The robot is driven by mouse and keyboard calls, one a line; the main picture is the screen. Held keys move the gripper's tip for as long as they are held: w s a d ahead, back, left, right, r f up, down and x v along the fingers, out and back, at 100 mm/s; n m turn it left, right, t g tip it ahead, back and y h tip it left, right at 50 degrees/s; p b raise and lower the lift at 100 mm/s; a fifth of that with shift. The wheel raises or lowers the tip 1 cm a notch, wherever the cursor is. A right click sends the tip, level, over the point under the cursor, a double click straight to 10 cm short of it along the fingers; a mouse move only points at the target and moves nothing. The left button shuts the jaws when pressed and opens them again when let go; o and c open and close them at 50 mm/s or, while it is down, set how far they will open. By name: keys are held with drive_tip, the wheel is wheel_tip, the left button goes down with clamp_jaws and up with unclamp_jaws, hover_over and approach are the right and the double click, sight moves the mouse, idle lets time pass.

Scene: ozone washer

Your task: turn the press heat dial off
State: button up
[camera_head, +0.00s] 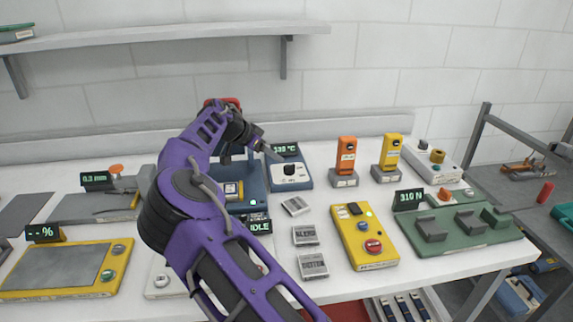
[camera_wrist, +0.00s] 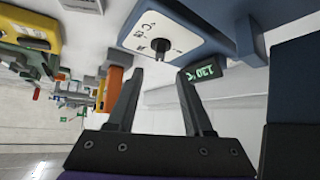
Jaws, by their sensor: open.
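The heat dial (camera_head: 289,168) is a black knob on a white panel, on the blue control box (camera_head: 304,183) beside the blue press (camera_head: 252,174). In the wrist view the dial (camera_wrist: 160,46) stands up from its white panel (camera_wrist: 150,32), just beyond my fingertips. A green display (camera_wrist: 205,72) by the panel reads about 130 °C. My gripper (camera_wrist: 162,76) is open and empty, its two fingers apart with the dial centred ahead between them. In the head view my gripper (camera_head: 273,153) is at the upper left of the dial and partly hidden by its own wrist.
An orange handheld unit (camera_head: 346,156) and a yellow one (camera_head: 388,152) stand in holders to the right. A yellow button box (camera_head: 364,236) and small labelled blocks (camera_head: 305,236) lie in front. A shelf (camera_head: 150,38) runs along the wall above.

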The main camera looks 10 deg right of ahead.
sight(289, 165)
drive_tip(key=x, duration=0.8)
drive_tip(key=shift+c, duration=0.3)
clamp_jaws()
